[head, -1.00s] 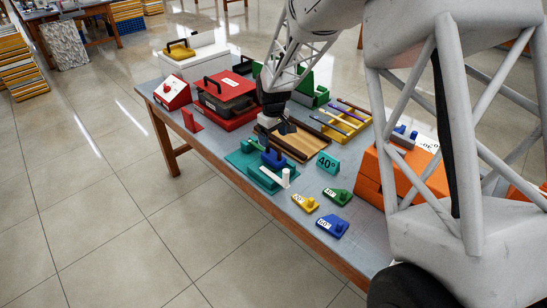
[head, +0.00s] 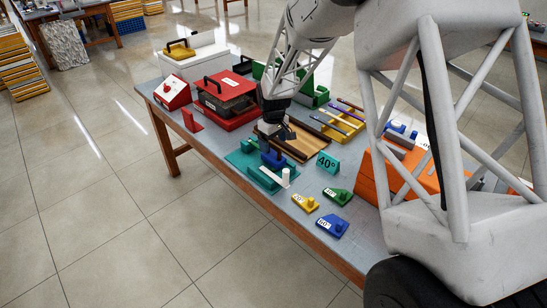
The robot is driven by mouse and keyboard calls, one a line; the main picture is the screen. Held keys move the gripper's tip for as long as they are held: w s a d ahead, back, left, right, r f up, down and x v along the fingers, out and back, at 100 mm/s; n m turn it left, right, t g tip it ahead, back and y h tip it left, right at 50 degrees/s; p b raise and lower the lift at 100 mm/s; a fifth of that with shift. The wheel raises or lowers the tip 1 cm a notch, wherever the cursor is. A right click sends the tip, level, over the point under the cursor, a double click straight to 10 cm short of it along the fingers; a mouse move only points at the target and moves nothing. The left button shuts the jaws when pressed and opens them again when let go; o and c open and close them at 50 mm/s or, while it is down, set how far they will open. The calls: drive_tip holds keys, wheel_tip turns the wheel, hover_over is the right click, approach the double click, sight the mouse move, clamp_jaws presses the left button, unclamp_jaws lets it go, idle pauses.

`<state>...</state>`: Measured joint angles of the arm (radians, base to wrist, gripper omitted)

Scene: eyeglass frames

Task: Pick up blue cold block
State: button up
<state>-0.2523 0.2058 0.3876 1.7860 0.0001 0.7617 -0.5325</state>
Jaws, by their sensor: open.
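A dark blue block (head: 273,159) sits on a teal base (head: 246,163) near the front edge of the table. A white post (head: 285,177) stands beside it on the same base. My dark gripper (head: 268,147) is open, just above the blue block, pointing down. Its fingers overlap the block's top in this view, so I cannot tell whether they touch it. Other blue pieces show: a wedge with a white label (head: 332,226) at the front, and a blue piece (head: 397,127) by the orange box (head: 399,173) at right. No label reads "cold".
A teal 40° sign (head: 327,162), a yellow wedge (head: 305,203) and a green wedge (head: 337,196) stand to the right. A red case (head: 233,85) and a yellow rack (head: 343,127) are behind. A brown tray (head: 302,147) lies close to my gripper.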

sight(273, 145)
drive_tip(key=shift+w+f, duration=0.15)
drive_tip(key=shift+f, duration=2.45)
drive_tip(key=shift+c, duration=0.2)
drive_tip(key=c, duration=1.3)
drive_tip(key=shift+r, duration=0.1)
drive_tip(key=shift+r, duration=0.1)
drive_tip(key=shift+r, duration=4.9)
